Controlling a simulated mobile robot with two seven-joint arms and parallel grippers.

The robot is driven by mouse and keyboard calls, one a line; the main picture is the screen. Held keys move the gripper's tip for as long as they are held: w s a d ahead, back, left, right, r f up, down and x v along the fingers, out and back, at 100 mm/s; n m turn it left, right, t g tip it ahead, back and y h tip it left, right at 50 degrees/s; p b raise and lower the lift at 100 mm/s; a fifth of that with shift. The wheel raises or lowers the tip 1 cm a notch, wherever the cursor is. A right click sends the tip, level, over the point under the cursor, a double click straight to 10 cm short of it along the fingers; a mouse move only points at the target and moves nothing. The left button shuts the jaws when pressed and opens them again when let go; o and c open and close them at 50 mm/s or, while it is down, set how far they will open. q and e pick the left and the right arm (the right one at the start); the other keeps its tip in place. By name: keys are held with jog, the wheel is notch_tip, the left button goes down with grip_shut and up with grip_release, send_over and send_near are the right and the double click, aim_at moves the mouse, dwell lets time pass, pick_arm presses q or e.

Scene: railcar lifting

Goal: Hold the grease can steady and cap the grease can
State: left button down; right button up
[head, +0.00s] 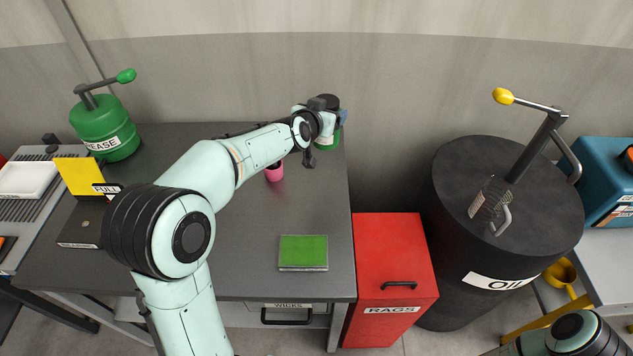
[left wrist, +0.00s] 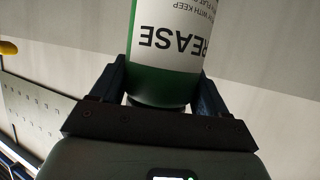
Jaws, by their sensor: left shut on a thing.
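The grease can (left wrist: 170,60) is green with a white label, whose upside-down print reads "REASE" in the left wrist view. My left gripper (left wrist: 162,78) is shut on it, one dark blue finger on each side. In the head view the can (head: 328,142) shows as a green and white patch below my left gripper (head: 331,120), at the back right corner of the dark table. A dark round shape sits above it there; I cannot tell whether that is a cap. No separate cap can be made out. My right gripper is out of view; part of my right arm shows bottom right.
The dark table (head: 215,270) holds a small pink container (head: 274,174), a green block (head: 303,252) and a green lever-topped grease vessel (head: 104,130). A red RAGS bin (head: 393,270) and a black OIL drum (head: 505,235) stand to its right.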

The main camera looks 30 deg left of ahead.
pick_arm(q)
jog(key=shift+s+r, duration=0.2)
jog(key=shift+r, duration=0.15)
jog(key=shift+a, duration=0.1)
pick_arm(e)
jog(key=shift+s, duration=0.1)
pick_arm(q)
notch_tip(320, 180, down, 16)
jog(key=b, duration=0.4)
jog(key=shift+r+b, duration=0.15)
jog(key=shift+b, duration=0.2)
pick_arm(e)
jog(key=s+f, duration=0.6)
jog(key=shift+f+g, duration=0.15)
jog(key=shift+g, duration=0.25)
pick_arm(q)
jog(key=shift+w, duration=0.1)
jog(key=shift+f, duration=2.15)
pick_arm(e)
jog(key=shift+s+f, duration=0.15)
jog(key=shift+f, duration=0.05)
